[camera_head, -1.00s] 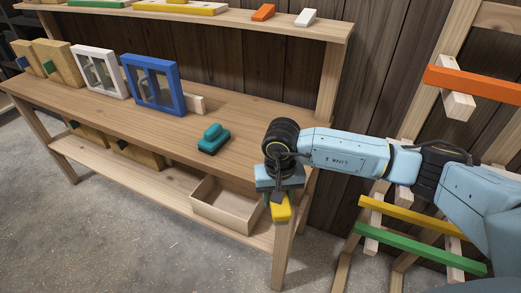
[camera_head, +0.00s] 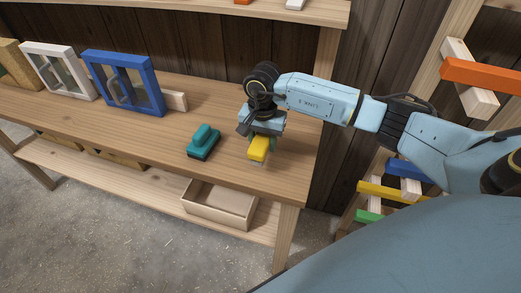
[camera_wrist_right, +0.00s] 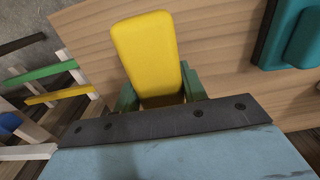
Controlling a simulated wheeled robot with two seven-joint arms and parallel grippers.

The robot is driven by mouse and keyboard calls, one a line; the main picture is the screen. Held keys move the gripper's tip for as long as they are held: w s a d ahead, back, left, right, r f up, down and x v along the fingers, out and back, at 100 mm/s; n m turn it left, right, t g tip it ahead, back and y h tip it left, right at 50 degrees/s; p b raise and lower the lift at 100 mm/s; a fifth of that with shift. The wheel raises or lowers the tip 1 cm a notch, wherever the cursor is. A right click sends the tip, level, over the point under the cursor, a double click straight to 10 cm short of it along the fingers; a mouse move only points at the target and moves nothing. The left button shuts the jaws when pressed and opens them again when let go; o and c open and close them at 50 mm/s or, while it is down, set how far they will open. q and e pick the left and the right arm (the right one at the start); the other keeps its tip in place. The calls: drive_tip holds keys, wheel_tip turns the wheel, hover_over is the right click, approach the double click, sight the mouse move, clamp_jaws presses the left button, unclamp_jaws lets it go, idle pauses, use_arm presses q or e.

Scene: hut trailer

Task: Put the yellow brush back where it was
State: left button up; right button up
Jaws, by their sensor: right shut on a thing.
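The yellow brush (camera_head: 258,147) is in my right gripper (camera_head: 259,135), over the right part of the wooden workbench (camera_head: 140,125). In the right wrist view the yellow brush (camera_wrist_right: 147,52) sits between the green fingers, and my right gripper (camera_wrist_right: 158,92) is shut on it. I cannot tell whether the brush touches the bench top. A teal brush (camera_head: 204,142) stands on the bench just left of it in the head view, and it also shows at the upper right of the right wrist view (camera_wrist_right: 298,35). My left gripper is not in view.
A blue window frame (camera_head: 123,82) and a white one (camera_head: 58,70) stand farther left on the bench. An open wooden box (camera_head: 218,204) sits on the lower shelf. A rack with coloured bars (camera_head: 480,78) stands at the right. The bench front between the frames and teal brush is clear.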

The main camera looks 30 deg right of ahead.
drive_tip(key=shift+f, duration=0.75)
wheel_tip(320, 180, down, 4)
drive_tip(key=shift+w+r, duration=0.1)
drive_tip(key=shift+r, duration=0.15)
drive_tip(key=shift+f, duration=0.1)
drive_tip(key=o, duration=0.9)
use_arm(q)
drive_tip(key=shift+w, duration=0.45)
use_arm(e)
drive_tip(key=shift+o, duration=0.2)
